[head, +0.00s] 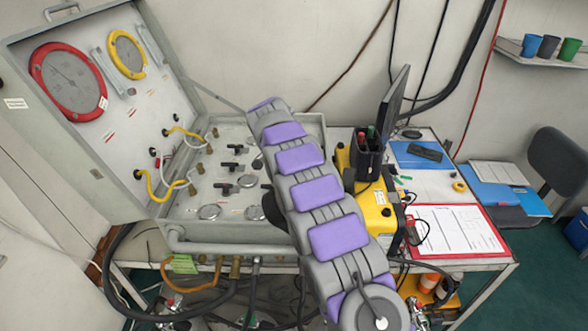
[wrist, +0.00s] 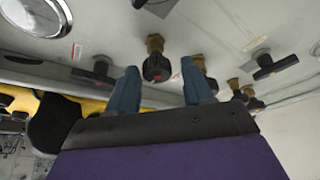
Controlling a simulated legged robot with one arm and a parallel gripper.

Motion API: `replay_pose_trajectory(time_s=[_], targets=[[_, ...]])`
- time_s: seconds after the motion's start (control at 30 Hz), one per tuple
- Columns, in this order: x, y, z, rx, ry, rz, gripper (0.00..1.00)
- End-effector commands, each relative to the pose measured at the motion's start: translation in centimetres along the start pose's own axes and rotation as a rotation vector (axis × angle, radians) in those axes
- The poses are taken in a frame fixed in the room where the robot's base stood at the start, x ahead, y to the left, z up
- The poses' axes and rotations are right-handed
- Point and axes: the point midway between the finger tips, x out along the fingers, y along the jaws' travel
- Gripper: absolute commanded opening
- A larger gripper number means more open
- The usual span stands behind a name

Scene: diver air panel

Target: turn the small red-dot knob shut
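In the wrist view, my gripper (wrist: 160,68) is open, with two blue fingers apart. A small round black knob (wrist: 156,67) on a brass stem shows between the fingertips. I cannot tell whether the fingers touch it. A tiny red mark shows near its lower right edge, but I cannot tell whether it is the red dot. Another brass stem (wrist: 199,62) is partly hidden behind the right finger. In the head view, my purple-padded arm reaches over the right side of the open panel case (head: 190,232) and hides the gripper and the knob.
Black T-handles (wrist: 95,70) and (wrist: 276,66) stand on either side in the wrist view. Smaller brass-stemmed knobs (wrist: 249,94) sit at right. In the head view, a yellow case (head: 375,215) with a pen holder (head: 368,160) and a monitor (head: 393,105) stand right of my arm.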

Motion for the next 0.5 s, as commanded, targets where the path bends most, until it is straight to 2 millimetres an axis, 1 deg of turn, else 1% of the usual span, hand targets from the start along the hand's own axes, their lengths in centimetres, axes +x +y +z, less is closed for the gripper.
replay_pose_trajectory(time_s=[0.03,0.07,0.1,0.33,0.43,0.5], targets=[[0.0,0.0,0.0,0.000,0.000,0.001,0.56],[0.1,0.0,0.0,0.000,0.000,0.001,0.58],[0.1,0.1,-0.1,0.000,0.000,0.001,0.59],[0.0,0.2,-0.2,0.001,-0.001,0.002,0.59],[-0.7,0.2,-0.2,0.001,-0.001,0.001,0.59],[-1.6,0.1,-0.2,0.001,-0.001,0.001,0.59]])
